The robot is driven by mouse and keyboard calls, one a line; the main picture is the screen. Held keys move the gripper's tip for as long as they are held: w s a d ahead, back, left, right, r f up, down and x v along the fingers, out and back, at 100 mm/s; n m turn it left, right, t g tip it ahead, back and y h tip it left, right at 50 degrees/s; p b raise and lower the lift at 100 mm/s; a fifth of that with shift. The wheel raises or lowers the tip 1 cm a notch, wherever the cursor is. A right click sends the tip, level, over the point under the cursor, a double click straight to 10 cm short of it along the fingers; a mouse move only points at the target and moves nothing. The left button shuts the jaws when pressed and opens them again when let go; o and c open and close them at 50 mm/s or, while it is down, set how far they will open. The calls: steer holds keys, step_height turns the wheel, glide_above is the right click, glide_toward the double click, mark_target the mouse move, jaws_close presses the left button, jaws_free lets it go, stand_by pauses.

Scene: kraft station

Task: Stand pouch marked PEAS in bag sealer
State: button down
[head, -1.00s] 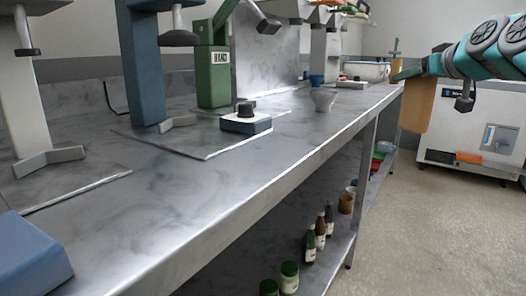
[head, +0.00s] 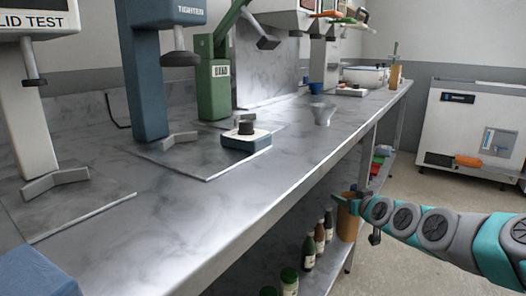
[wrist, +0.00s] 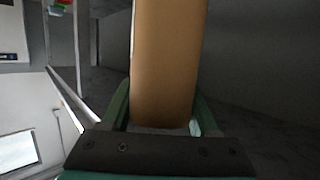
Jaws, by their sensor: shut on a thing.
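My gripper (head: 347,196) is at the right of the head view, low beside the bench's front edge. It is shut on a tan-brown pouch (head: 346,224), which hangs below the fingers. In the wrist view the pouch (wrist: 168,65) stands between the green fingers (wrist: 160,112) and fills the middle. No marking is readable on it, so I cannot tell whether it says PEAS. I cannot tell which device is the bag sealer.
Bottles (head: 320,238) stand on the shelf below.

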steer(key=s+a+f+n+y, duration=0.1)
steer(key=s+a+f, duration=0.2)
steer(key=a, duration=0.6)
step_height(320, 180, down, 14)
steer(key=w+m+h, duration=0.2)
steer(key=m+h, duration=0.1)
steer(key=shift+w+a+h+p, duration=0.2)
steer(key=shift+h+p, duration=0.1)
steer(key=shift+h, duration=0.1)
